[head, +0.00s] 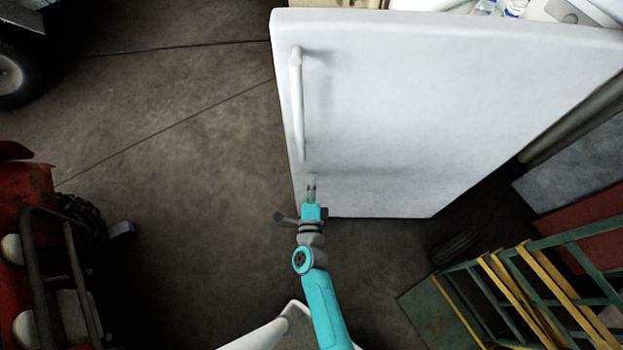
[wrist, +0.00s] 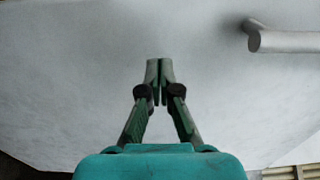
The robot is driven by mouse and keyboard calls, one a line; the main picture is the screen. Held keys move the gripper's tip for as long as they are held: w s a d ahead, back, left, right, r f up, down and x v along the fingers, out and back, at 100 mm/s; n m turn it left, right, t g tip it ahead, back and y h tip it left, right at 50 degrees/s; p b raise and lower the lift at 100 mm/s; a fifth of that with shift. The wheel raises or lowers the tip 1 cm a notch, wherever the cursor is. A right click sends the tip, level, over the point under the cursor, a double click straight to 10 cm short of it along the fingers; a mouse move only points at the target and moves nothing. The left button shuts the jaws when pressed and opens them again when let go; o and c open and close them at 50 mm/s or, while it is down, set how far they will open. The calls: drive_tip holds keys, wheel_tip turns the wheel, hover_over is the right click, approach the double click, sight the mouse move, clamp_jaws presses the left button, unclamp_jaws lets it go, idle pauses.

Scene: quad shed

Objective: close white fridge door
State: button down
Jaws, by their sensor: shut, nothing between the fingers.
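The white fridge door (head: 420,100) stands open and fills the upper right of the head view. Its outer face is toward me, with a vertical bar handle (head: 297,105) near its left edge. My gripper (head: 312,178) is shut and empty, in front of the door's lower left part, below the handle. In the wrist view my gripper's fingertips (wrist: 159,62) are together against the background of the door face (wrist: 80,70). The handle's end (wrist: 285,41) shows at the upper right there. I cannot tell whether the fingertips touch the door.
A red quad vehicle (head: 45,270) stands at the lower left. A green and yellow ladder-like frame (head: 520,290) is at the lower right, with a dark tyre-like object (head: 455,246) beside it. The concrete floor (head: 180,130) left of the door is clear.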

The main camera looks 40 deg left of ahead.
sight(312, 159)
drive_tip(key=shift+x, duration=2.4)
drive_tip(key=shift+w, duration=0.1)
